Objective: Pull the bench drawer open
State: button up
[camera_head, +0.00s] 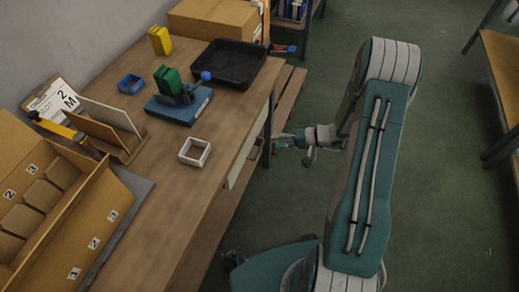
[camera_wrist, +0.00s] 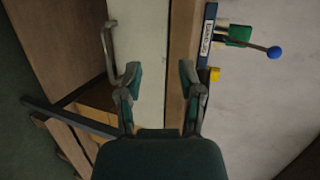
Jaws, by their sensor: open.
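The bench drawer's pale front (camera_head: 243,164) shows as a narrow strip under the bench top's right edge in the head view, and it looks about flush with the bench. In the wrist view the pale drawer front (camera_wrist: 151,40) stands upright in the picture, with a grey metal bar handle (camera_wrist: 109,50) along its left side. My gripper (camera_head: 279,141) is just right of the bench edge in the head view. In the wrist view my gripper (camera_wrist: 159,76) is open and empty, its left finger close to the handle's lower end. I cannot tell whether they touch.
The wooden bench top (camera_head: 150,175) holds a blue-based fixture (camera_head: 180,107) with a green block, a black tray (camera_head: 233,63), a white square frame (camera_head: 194,152) and a cardboard bin (camera_head: 85,225). A lower wooden shelf (camera_head: 290,95) sticks out below.

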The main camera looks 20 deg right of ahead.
aim_at(260, 149)
jog(key=d+f+m+t, duration=0.3)
jog(key=d+f+t, duration=0.1)
jog(key=f, duration=0.6)
jog(key=shift+h, duration=0.3)
jog(key=x, duration=1.1)
jog(key=shift+w+a+r, duration=0.1)
jog(key=shift+w+r, duration=0.05)
jog(key=shift+r, duration=0.1)
grip_shut()
